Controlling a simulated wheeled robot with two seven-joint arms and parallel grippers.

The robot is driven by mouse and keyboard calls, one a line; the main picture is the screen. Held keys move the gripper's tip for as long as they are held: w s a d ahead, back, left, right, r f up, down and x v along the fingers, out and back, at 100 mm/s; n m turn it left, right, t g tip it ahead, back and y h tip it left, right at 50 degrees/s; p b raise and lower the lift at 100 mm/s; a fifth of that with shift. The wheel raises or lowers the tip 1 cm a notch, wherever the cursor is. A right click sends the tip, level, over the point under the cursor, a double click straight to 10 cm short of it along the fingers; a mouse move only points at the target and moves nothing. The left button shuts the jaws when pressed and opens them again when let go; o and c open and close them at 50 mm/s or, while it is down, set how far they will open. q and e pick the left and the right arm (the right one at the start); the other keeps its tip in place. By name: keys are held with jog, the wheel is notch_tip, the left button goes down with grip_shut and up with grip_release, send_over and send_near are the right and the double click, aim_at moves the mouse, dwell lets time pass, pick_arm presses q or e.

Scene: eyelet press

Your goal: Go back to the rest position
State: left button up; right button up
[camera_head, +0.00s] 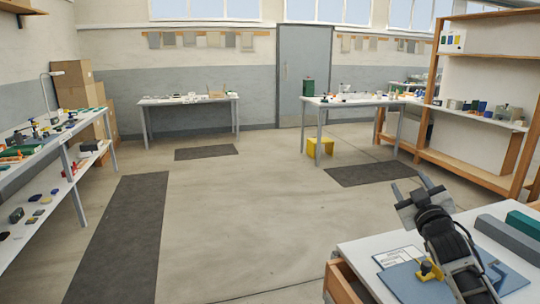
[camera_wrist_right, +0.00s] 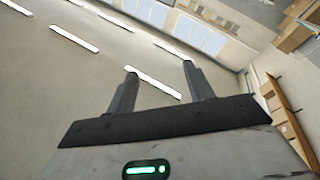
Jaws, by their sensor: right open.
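My right gripper (camera_head: 409,184) is raised above the white table (camera_head: 358,250) at the lower right. Its two fingers stand apart with nothing between them. In the right wrist view the open fingers (camera_wrist_right: 158,68) point up toward the ceiling lights and windows. A small yellow device (camera_head: 430,269) sits on a blue mat (camera_head: 402,284) on that table, beside my right arm. My arm hides part of the mat. My left gripper is not in view.
A white card (camera_head: 398,257) lies by the mat. Long grey (camera_head: 508,239) and green (camera_head: 524,223) blocks lie at the right. An orange drawer (camera_head: 342,283) juts from the table's left side. Open floor (camera_head: 245,215) spreads left, past a dark floor mat (camera_head: 120,240), to a loaded bench (camera_head: 30,165).

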jog(key=s+a+f+g, duration=0.2)
jog(key=s+f, duration=0.2)
jog(key=f, duration=0.3)
jog(key=s+a+f+m+g+y, duration=0.1)
jog(key=s+a+f+g, duration=0.1)
jog(key=f, duration=0.6)
jog(key=s+a+f+m+g, duration=0.1)
jog(key=s+a+f, duration=0.3)
jog(key=s+f, duration=0.3)
jog(key=shift+a+f+g, duration=0.15)
jog(key=shift+f+g, duration=0.25)
jog(key=shift+f, duration=0.2)
jog(key=s+a+f+g+y, duration=0.1)
jog(key=s+a+f, duration=0.2)
jog(key=s, duration=0.5)
jog(key=s+a+f+g, duration=0.1)
jog(key=s+a+f, duration=0.2)
jog(key=s, duration=0.6)
jog(key=s+a+f+m+g+y, duration=0.1)
jog(key=s+a+f+g, duration=0.1)
jog(key=s+f, duration=0.3)
jog(key=s+a, duration=0.1)
jog(key=s, duration=0.2)
jog(key=shift+s+a+y, duration=0.3)
jog(key=shift+a, duration=0.05)
jog(key=shift+d, duration=0.1)
